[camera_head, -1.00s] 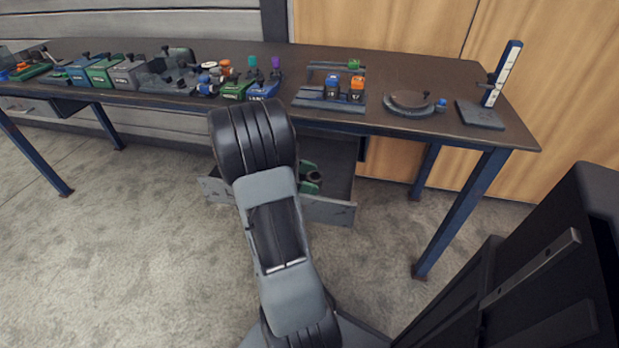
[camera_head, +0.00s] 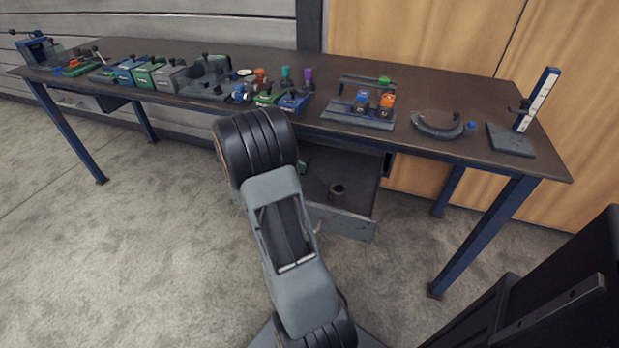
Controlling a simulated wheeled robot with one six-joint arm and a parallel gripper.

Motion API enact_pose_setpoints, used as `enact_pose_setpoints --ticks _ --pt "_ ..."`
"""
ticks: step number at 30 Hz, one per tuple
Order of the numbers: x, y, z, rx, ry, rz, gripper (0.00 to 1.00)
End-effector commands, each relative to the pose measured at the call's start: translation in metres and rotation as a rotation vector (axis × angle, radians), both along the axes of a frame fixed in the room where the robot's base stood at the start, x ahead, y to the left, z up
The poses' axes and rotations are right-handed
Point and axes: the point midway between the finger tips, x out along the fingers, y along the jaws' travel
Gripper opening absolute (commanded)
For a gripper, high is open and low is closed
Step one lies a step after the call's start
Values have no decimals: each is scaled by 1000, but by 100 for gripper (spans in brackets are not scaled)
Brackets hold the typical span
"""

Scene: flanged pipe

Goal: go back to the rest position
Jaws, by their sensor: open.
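My gripper is not in view; my own arm rises from the bottom middle and its upper end hides what lies behind it. An open grey drawer (camera_head: 345,222) hangs under the workbench (camera_head: 440,80), partly hidden by my arm. In the drawer stands a small dark round hollow part (camera_head: 338,191), and a bit of something green (camera_head: 303,166) shows beside my arm.
On the bench stand green box (camera_head: 147,74), grey box (camera_head: 170,77), orange-topped block (camera_head: 386,104), round dark fixture (camera_head: 437,124), upright gauge (camera_head: 538,98) and blue vise (camera_head: 38,48). A bench leg (camera_head: 480,235) stands right. Floor (camera_head: 120,250) at left is clear.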

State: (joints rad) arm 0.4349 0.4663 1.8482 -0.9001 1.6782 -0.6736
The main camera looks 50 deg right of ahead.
Motion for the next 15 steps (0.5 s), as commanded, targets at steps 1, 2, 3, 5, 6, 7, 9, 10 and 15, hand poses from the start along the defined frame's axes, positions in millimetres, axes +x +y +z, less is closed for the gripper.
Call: enact_pose_setpoints --ticks 1,2,3,5,6,7,9,10,15 --pt "3 2 2 0 0 1 73" --pt "4 3 2 0 0 1 73" --pt "5 3 3 1 -1 1 73" --pt "6 4 3 1 -1 1 73" --pt "7 4 3 1 -1 1 73" --pt "7 4 3 1 -1 0 73" --pt "7 5 3 0 0 0 73" --pt "7 4 3 0 0 0 73" --pt "7 4 3 0 0 0 73"
